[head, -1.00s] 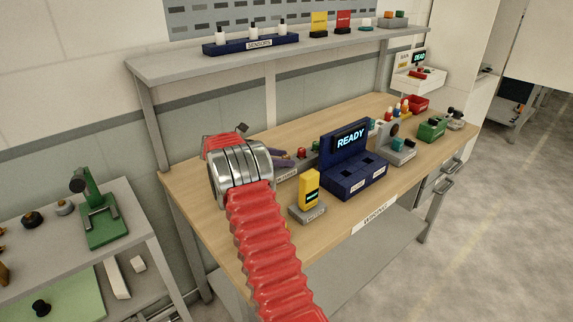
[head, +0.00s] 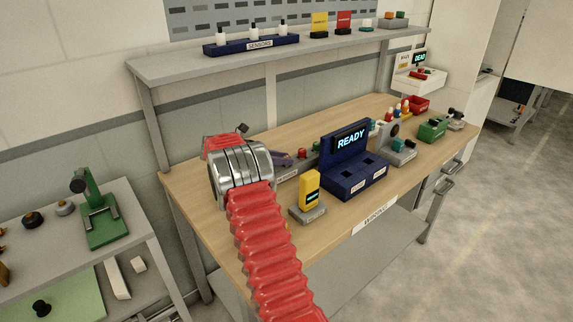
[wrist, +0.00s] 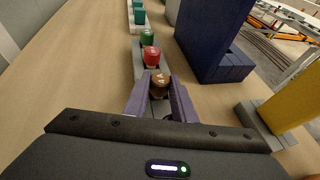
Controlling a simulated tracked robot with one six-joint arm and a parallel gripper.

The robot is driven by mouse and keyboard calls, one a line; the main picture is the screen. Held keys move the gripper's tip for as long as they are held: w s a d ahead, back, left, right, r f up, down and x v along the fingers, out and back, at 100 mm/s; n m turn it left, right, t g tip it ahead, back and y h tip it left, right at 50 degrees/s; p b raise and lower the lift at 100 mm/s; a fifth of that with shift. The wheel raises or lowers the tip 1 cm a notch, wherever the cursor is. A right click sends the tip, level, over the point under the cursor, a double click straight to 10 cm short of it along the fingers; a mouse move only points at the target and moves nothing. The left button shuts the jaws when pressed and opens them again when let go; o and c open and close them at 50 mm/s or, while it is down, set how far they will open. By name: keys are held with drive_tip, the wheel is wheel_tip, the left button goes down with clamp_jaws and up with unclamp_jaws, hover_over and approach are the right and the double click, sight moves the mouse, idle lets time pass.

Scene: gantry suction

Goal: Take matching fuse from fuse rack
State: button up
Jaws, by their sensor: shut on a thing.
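My gripper (wrist: 160,100) has purple fingers and is shut on a brown fuse (wrist: 159,84), with one finger on each side of it. A red fuse (wrist: 151,57) and a green fuse (wrist: 147,38) stand upright beyond it in the grey fuse rack (wrist: 139,61). I cannot tell whether the brown fuse's lower end is still in the rack. In the head view my gripper (head: 284,161) is small at the rack's near end, partly hidden by my arm. The red fuse (head: 302,153) shows just right of it, and the rack's label faces the front.
A dark blue station (head: 350,165) with a READY screen stands right of the rack, close to my gripper. A yellow meter on a grey base (head: 309,192) stands in front. Teal pieces (wrist: 138,16) are farther along. The bench's left side is clear.

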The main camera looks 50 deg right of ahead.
wheel_tip(320, 180, up, 12)
drive_tip(key=w+a, duration=0.3)
drive_tip(key=a, duration=0.5)
drive_tip(key=w+a, duration=0.3)
drive_tip(key=a, duration=0.5)
drive_tip(key=shift+w+a, duration=0.3)
drive_tip(key=shift+a, duration=0.1)
